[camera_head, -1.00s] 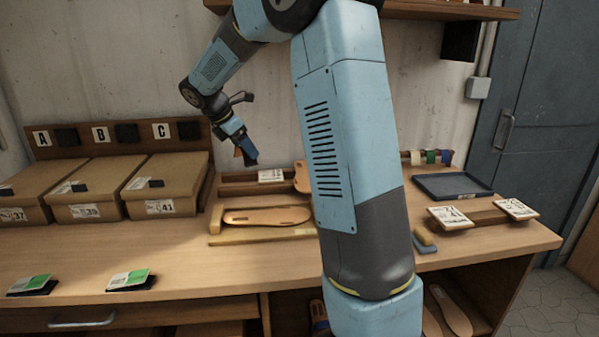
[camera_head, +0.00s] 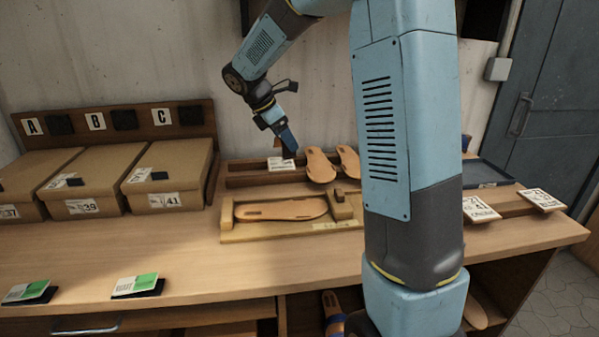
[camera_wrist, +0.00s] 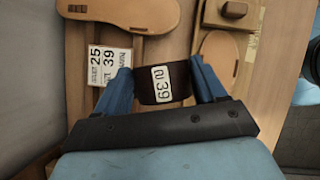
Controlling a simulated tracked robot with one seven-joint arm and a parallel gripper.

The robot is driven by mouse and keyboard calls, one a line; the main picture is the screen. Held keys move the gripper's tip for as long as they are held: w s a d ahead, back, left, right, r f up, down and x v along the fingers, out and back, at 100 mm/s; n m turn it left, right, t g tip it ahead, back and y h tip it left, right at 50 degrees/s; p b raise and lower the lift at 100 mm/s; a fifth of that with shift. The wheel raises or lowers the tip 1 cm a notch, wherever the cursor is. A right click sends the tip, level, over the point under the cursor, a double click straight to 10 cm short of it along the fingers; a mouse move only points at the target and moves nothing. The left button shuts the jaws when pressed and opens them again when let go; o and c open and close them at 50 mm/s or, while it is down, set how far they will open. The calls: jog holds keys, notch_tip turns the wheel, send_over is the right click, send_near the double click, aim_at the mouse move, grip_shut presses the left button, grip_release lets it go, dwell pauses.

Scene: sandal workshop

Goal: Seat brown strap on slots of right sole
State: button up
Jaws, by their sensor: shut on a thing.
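My gripper (camera_wrist: 160,69) is shut on the brown strap (camera_wrist: 174,74), a dark curved band with a white label reading 39, seen between the blue fingers in the wrist view. In the head view my gripper (camera_head: 290,143) is above the back rack, apart from the soles; the strap is hard to make out there. A tan sole (camera_head: 280,209) lies flat in a wooden jig (camera_head: 235,236) on the bench. Two more soles, a left one (camera_head: 319,165) and a right one (camera_head: 348,160), lean at the rack. I cannot tell which sole is the right sole.
A white card (camera_head: 281,163) lies on the rack, left of the leaning soles. Cardboard boxes (camera_head: 165,178) stand at the left under letters A, B and C. A dark tray (camera_head: 485,175) and number cards (camera_head: 541,199) are at the right. The bench front is mostly clear.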

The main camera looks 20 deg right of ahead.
jog(key=s+f+m+g, duration=0.25)
jog(key=s+f, duration=0.25)
jog(key=s, duration=0.6)
jog(key=shift+m+t+y, duration=0.25)
jog(key=shift+y, duration=0.05)
jog(key=shift+s+d+f, duration=0.1)
jog(key=shift+d+f, duration=0.15)
jog(key=shift+f, duration=1.25)
jog(key=shift+s+d+f, duration=0.1)
jog(key=shift+d+f, duration=0.1)
jog(key=shift+f, duration=1.3)
jog(key=shift+f, duration=0.3)
jog(key=o, duration=1)
jog(key=v, duration=1.3)
jog(key=s+d+r+m+t+y, duration=0.1)
jog(key=s+r+m+t, duration=0.1)
jog(key=s+m, duration=0.3)
jog(key=s+d+r+m+t+y, duration=0.2)
jog(key=s+m, duration=0.3)
jog(key=s, duration=0.4)
jog(key=s+d+r+m+t+y, duration=0.1)
jog(key=s+r+m+t+y, duration=0.1)
jog(key=s+m, duration=0.4)
jog(key=shift+s+d+r+t, duration=0.1)
jog(key=shift+s+r+t, duration=0.1)
jog(key=shift+s+t, duration=0.25)
jog(key=shift+s+d+r+t, duration=0.15)
jog(key=shift+s+r+t, duration=0.1)
jog(key=shift+s, duration=0.4)
